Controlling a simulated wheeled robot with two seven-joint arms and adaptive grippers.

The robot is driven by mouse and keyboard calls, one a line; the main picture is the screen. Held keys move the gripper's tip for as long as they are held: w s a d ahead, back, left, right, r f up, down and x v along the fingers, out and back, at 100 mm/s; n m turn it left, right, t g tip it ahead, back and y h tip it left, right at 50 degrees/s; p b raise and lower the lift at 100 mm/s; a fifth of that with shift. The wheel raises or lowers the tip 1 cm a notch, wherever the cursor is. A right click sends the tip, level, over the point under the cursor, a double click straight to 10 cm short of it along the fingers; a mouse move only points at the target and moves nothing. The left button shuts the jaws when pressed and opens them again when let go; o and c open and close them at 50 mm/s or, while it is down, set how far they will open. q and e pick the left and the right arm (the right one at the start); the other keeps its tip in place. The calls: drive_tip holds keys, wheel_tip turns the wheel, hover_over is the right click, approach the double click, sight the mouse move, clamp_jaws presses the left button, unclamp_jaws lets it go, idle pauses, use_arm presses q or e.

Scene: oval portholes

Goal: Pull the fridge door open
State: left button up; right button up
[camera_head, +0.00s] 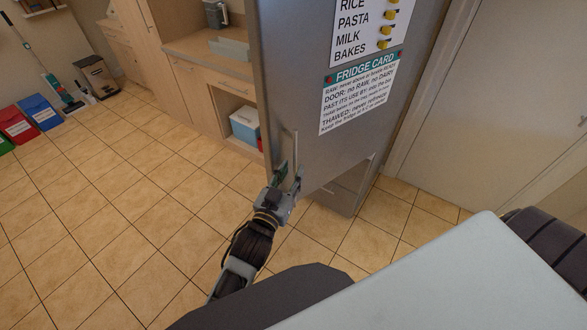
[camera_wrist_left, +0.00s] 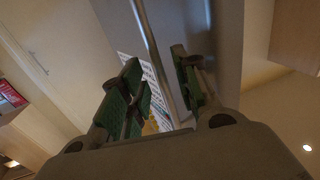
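The grey fridge door (camera_head: 295,60) stands right of centre in the head view, with printed cards on its front. Its upright bar handle (camera_head: 295,148) is near the door's left edge, low down. My left gripper (camera_head: 286,176) is at the lower end of this handle. In the left wrist view, the handle (camera_wrist_left: 152,45) runs between the two green-padded fingers of my left gripper (camera_wrist_left: 162,85). The fingers are apart, with the right one very near the bar; firm contact on both sides does not show. My right gripper is out of view.
A lower grey fridge front (camera_head: 345,187) shows beneath the door. Wooden cabinets (camera_head: 200,85) with a blue box (camera_head: 245,126) stand to the left. Coloured bins (camera_head: 40,112) are at far left. The tiled floor (camera_head: 120,200) is clear in front.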

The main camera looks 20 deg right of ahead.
use_arm(q)
drive_tip(key=v, duration=0.9)
drive_tip(key=shift+c, duration=0.3)
